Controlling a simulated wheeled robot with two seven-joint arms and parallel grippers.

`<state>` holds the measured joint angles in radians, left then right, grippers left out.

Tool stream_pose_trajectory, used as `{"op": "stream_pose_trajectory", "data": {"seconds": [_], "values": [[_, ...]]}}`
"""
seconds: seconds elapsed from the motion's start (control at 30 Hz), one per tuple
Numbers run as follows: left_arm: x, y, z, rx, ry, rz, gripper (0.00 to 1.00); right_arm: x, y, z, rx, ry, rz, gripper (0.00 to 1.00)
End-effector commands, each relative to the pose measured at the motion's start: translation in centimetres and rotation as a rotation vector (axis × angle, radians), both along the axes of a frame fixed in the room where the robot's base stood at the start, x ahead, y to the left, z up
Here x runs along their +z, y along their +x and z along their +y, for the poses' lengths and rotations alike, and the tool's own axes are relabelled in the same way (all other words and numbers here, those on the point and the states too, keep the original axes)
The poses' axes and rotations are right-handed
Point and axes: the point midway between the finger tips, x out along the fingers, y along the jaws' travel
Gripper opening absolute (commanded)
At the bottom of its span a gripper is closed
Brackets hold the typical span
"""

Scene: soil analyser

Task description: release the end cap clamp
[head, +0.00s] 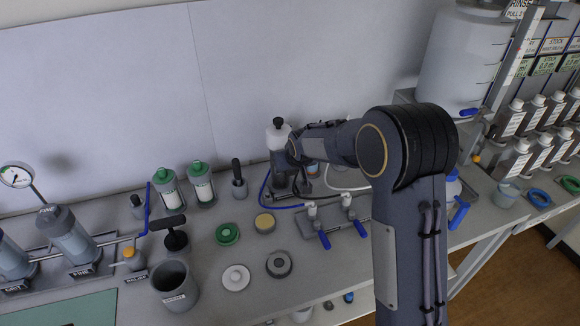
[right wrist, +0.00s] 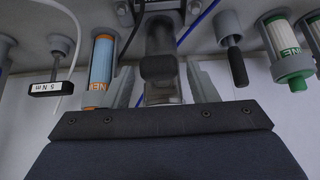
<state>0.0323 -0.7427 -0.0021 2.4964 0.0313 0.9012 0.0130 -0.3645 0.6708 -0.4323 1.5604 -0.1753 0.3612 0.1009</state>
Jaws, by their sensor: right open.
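My right gripper (right wrist: 160,72) is open in the right wrist view, with one pale finger on each side of a dark grey blocky part (right wrist: 160,45). This part hangs from a bracket at the top, and I cannot tell whether the fingers touch it. It may be the end cap clamp, but no label shows. In the head view, my right arm reaches left to a rear stand with a white, black-knobbed top (head: 278,136). The arm covers part of the stand, and the fingertips are not clear there. My left gripper is not in view.
An orange-and-blue cartridge (right wrist: 102,68) stands close beside one finger, and a black-handled tool (right wrist: 234,58) is on the other side. Green-capped cylinders (head: 200,184), a grey cup (head: 175,286) and a blue-handled valve block (head: 335,226) share the bench.

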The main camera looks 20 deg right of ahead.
Motion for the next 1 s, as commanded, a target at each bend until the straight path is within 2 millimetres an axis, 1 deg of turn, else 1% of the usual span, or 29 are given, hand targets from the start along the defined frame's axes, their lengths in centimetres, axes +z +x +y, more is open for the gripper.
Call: {"op": "stream_pose_trajectory", "data": {"seconds": [0.17, 0.3, 0.5, 0.63, 1.0], "values": [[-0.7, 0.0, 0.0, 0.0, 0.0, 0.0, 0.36, 1.9, -1.2, 0.0, 0.002, 0.001, -0.006, 0.53], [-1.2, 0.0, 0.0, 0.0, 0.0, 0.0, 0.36, 4.0, -2.7, 0.0, 0.002, 0.003, -0.006, 0.53], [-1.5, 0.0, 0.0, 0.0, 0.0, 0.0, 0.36, 5.9, -4.0, -0.1, 0.001, 0.001, -0.003, 0.53], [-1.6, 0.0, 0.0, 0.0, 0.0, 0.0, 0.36, 6.3, -4.3, -0.1, 0.0, 0.0, -0.002, 0.53], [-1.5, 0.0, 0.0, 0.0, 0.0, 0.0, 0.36, 6.3, -4.3, -0.2, -0.001, 0.001, -0.001, 0.53]]}}
